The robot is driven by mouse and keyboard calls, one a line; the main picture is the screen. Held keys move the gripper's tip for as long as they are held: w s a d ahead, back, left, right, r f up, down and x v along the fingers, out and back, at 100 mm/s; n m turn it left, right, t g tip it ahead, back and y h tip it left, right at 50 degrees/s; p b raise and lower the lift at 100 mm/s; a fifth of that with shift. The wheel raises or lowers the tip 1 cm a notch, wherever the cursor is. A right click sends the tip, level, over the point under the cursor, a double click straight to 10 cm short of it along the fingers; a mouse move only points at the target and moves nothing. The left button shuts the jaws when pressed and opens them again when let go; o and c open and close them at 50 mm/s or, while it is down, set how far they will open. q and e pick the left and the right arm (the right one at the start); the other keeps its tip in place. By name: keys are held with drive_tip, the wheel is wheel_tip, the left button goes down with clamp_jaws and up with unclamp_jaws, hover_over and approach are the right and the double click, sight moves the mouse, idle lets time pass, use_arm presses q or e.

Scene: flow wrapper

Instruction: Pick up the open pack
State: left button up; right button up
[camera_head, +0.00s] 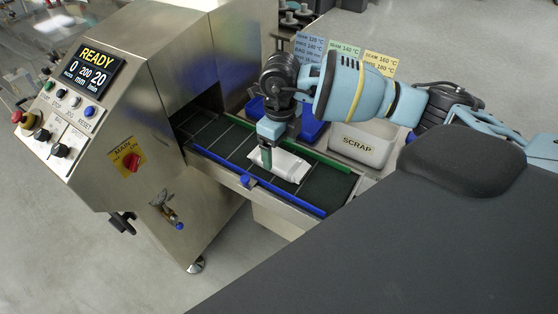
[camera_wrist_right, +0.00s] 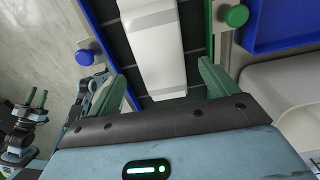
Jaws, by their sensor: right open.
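The pack (camera_head: 288,165) is a white, flat, long wrapper lying on the dark conveyor belt. It also shows in the right wrist view (camera_wrist_right: 158,45), running away from the gripper. I cannot tell from here which end is open.
A blue rail (camera_head: 255,181) and a green rail (camera_head: 318,157) border the belt. Beyond stand a white scrap bin (camera_head: 357,148) and blue bins (camera_head: 311,128). The machine's control panel (camera_head: 62,118) with its READY display is left. A dark grey surface fills the lower right.

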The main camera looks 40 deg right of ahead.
sight(279, 157)
drive_tip(key=f, duration=0.4)
drive_tip(key=shift+w+f, duration=0.1)
drive_tip(key=shift+w, duration=0.15)
drive_tip(key=shift+c, duration=0.2)
drive_tip(key=c, duration=1)
drive_tip(key=shift+c, duration=0.2)
